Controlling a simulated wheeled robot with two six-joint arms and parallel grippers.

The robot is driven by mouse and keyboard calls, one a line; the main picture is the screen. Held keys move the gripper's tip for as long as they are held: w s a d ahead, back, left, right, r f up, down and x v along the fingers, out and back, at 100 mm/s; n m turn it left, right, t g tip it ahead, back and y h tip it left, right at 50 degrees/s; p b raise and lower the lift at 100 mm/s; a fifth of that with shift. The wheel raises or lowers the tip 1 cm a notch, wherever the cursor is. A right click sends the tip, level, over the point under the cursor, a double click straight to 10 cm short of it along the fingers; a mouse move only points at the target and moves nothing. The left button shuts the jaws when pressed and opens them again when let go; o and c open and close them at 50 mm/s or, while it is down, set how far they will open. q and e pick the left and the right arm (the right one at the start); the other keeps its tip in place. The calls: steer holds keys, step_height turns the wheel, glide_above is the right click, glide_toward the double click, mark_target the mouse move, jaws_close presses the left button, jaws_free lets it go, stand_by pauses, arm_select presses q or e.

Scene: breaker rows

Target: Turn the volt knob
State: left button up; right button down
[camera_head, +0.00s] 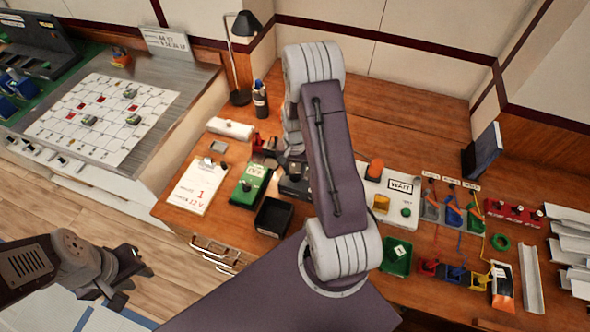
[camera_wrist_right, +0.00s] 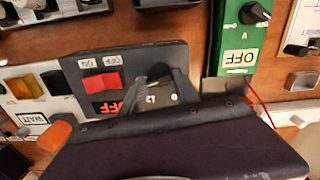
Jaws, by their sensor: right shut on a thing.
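A dark grey power supply box (camera_wrist_right: 125,65) shows in the right wrist view, with a red rocker switch (camera_wrist_right: 101,83), an ON/OFF label and a red display. The display reads like OFF, upside down. A dark knob (camera_wrist_right: 160,71) with a number scale is on its face. My right gripper (camera_wrist_right: 167,84) is shut on this knob, which it partly hides. In the head view the box (camera_head: 294,184) is partly behind my right arm, and the right fingertips are hidden there. My left gripper (camera_head: 132,278) hangs over the floor at lower left, apparently open and empty.
A green meter (camera_head: 249,184) stands left of the box, with a black tray (camera_head: 274,217) in front. A paper card (camera_head: 199,187) reads 1 and 12 V. A white panel (camera_head: 391,196) and colored cables lie to the right. A lamp (camera_head: 241,60) stands behind.

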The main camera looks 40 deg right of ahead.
mark_target(295, 172)
steer(key=shift+n, duration=0.3)
steer(key=n, duration=0.4)
steer(key=shift+n+p, duration=0.3)
steer(key=shift+p, duration=0.1)
steer(key=shift+n, duration=2.2)
steer(key=c, duration=0.9)
jaws_free()
steer(key=shift+r, duration=0.15)
step_height(295, 172, up, 9)
